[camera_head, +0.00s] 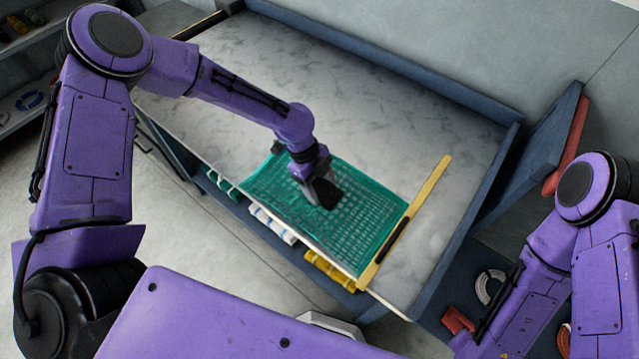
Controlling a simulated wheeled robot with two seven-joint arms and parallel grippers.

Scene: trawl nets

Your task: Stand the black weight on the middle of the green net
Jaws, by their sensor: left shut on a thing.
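The green net (371,238) lies flat along the near edge of the table, a dark teal mesh sheet. My left gripper (322,192) is over the net and is shut on the black weight (331,198), a small dark block. The weight shows in front of the middle of the net, slightly towards its far side. The gripper hides part of the weight, and I cannot tell if its base touches the net. My right arm comes in at the right, but its gripper is out of view.
A yellow ruler-like strip (431,191) with a black part lies along the net's right edge. The grey tabletop (400,110) behind is clear, with a raised blue rim (400,72). Rolled green, white and yellow nets (333,271) sit on a shelf below the near edge.

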